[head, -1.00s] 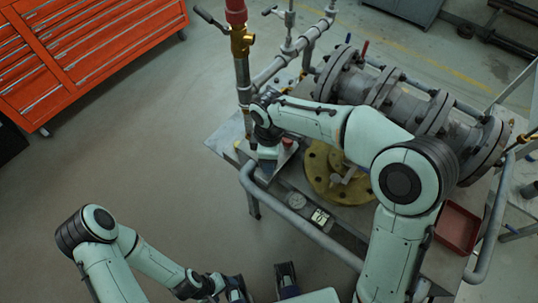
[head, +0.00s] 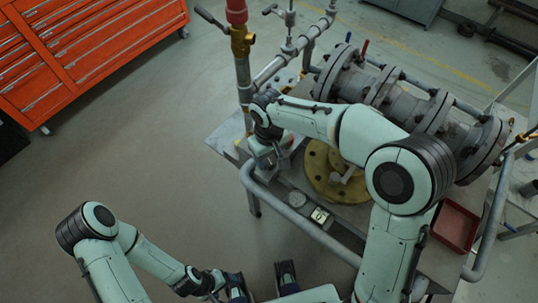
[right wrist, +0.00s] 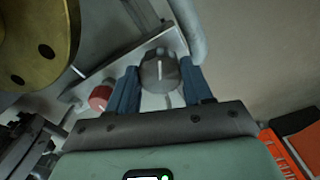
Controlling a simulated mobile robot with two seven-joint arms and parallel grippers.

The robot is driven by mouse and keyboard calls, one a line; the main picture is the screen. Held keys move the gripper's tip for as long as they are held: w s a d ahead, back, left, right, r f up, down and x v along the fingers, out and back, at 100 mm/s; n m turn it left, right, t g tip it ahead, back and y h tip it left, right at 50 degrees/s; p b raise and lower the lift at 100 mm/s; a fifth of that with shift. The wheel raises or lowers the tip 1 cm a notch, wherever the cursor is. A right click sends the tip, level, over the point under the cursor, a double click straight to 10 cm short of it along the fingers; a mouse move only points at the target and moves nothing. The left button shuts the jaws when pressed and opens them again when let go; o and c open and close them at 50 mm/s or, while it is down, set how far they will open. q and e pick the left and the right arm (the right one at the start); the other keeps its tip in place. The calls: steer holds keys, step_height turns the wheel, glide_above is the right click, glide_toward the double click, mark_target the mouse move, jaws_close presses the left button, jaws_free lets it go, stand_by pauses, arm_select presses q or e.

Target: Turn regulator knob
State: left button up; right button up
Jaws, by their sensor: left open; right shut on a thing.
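The regulator knob (right wrist: 159,74) is dark grey with a white pointer line and sits on a pale metal panel in the right wrist view. My right gripper (right wrist: 162,82) has one blue finger on each side of the knob and is shut on it. The white line points nearly straight up in that view. In the head view, my right arm reaches to the cart's left end, and its wrist hides the knob. My left gripper (head: 261,284) is open and empty at the bottom of the head view, away from the cart.
A red knob (right wrist: 100,97) is beside the left finger. A yellow flange (head: 322,182) lies on the cart, with a large flanged valve body (head: 392,98) behind it. A grey handrail (head: 300,222) runs along the front. A vertical pipe (head: 243,90) stands close to my right wrist.

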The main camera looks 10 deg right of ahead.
mark_target(269, 159)
steer(key=shift+w+m, duration=0.1)
steer(key=shift+m, duration=1.5)
steer(key=shift+r, duration=0.1)
steer(key=o, duration=1)
steer(key=shift+o, duration=0.2)
step_height(269, 159, up, 13)
steer(key=p, duration=0.2)
steer(key=shift+r, duration=0.15)
